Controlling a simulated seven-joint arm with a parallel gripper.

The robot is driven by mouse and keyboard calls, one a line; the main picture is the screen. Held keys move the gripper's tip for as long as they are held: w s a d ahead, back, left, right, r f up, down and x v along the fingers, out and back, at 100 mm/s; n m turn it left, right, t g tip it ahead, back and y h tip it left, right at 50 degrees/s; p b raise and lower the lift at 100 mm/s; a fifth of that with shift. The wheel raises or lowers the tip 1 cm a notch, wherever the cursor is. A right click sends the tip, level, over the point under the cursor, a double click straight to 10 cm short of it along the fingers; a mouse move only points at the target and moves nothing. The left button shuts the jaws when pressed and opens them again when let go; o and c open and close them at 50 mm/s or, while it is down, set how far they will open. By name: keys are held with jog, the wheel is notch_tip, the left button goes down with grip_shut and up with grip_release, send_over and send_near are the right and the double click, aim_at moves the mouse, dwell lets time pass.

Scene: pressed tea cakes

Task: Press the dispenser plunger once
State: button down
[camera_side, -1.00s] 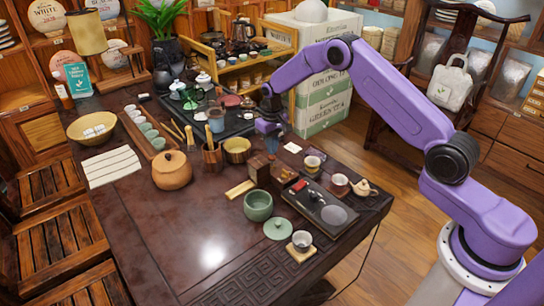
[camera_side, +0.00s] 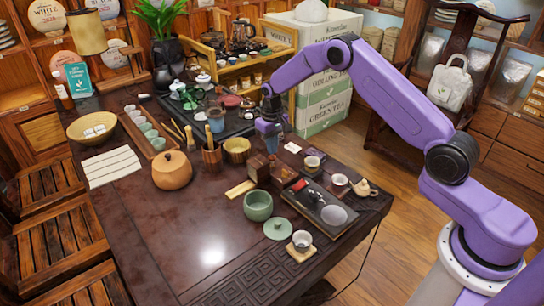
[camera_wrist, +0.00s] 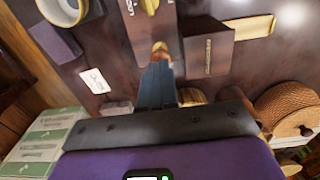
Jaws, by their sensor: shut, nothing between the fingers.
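My gripper (camera_side: 272,151) points down with its fingers shut and empty, over the back part of the dark table. In the wrist view, the fingertips (camera_wrist: 158,64) are right by a small rounded copper-brown knob (camera_wrist: 160,47), which looks like the dispenser plunger. The knob is at the near end of a dark panel (camera_wrist: 136,28) with pale lettering. I cannot tell whether the fingertips touch the knob. In the side view, the knob is hidden or too small to make out near the fingers.
A small dark wooden box (camera_side: 258,169) with a label stands close to the fingers; it also shows in the wrist view (camera_wrist: 207,50). A wooden pot holding tools (camera_side: 211,158) and a bowl (camera_side: 237,146) stand left. A black tray (camera_side: 310,205) is in front. The table's front left is clear.

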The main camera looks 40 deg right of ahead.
jog(key=shift+f, duration=1.8)
jog(key=shift+r, duration=2.8)
